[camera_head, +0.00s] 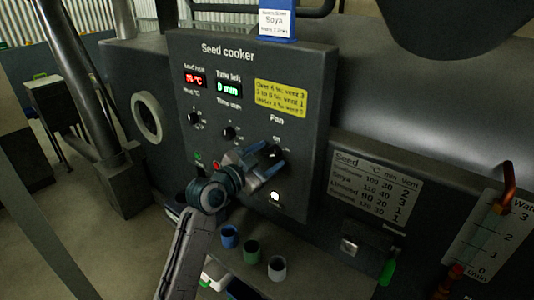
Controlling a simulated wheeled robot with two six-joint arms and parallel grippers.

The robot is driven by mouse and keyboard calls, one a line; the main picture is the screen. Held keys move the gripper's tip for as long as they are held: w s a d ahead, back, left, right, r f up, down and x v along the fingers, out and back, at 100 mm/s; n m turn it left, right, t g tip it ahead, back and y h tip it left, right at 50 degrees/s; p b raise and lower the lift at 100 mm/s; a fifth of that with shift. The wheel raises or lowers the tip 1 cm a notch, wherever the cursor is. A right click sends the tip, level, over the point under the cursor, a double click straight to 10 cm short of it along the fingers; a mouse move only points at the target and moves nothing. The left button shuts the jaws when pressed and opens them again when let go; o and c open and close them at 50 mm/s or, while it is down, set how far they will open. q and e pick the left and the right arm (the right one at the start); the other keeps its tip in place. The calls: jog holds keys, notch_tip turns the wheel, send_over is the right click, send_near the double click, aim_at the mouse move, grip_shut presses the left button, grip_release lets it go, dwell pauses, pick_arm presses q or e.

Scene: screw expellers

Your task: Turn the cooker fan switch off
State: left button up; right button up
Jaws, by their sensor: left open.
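The seed cooker panel (222,70) is a dark box with the label "Fan" at its right side. The black fan switch (271,152) sits below that label, with an "On/Off" type marking too small to read. My left gripper (272,163) is open at the fan switch, with its fingers around or just in front of it. The gripper partly hides the switch, so I cannot tell its setting or whether the fingers touch it. A white round lamp (275,196) is lit below the switch. My right gripper is not in view.
Two knobs, for heat (194,118) and time (229,132), sit left of the fan switch. Blue (229,238), green (252,250) and grey (277,268) cups stand below the panel. A seed chart (372,188) and a water gauge (487,236) are at right.

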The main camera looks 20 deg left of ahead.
pick_arm(q)
jog(key=shift+w, duration=0.1)
jog(key=c, duration=1)
jog(key=shift+n, duration=0.4)
jog(key=shift+d+f+n+t+y+p, duration=0.15)
jog(key=shift+n+p, duration=0.55)
jog(key=shift+n, duration=1.2)
jog(key=shift+r+n+t+y+p, duration=0.15)
jog(key=shift+n+p, duration=0.55)
jog(key=shift+n, duration=1.2)
jog(key=shift+d+f+n+t+p, duration=0.15)
jog(key=shift+n+p, duration=0.55)
jog(key=shift+n, duration=1.5)
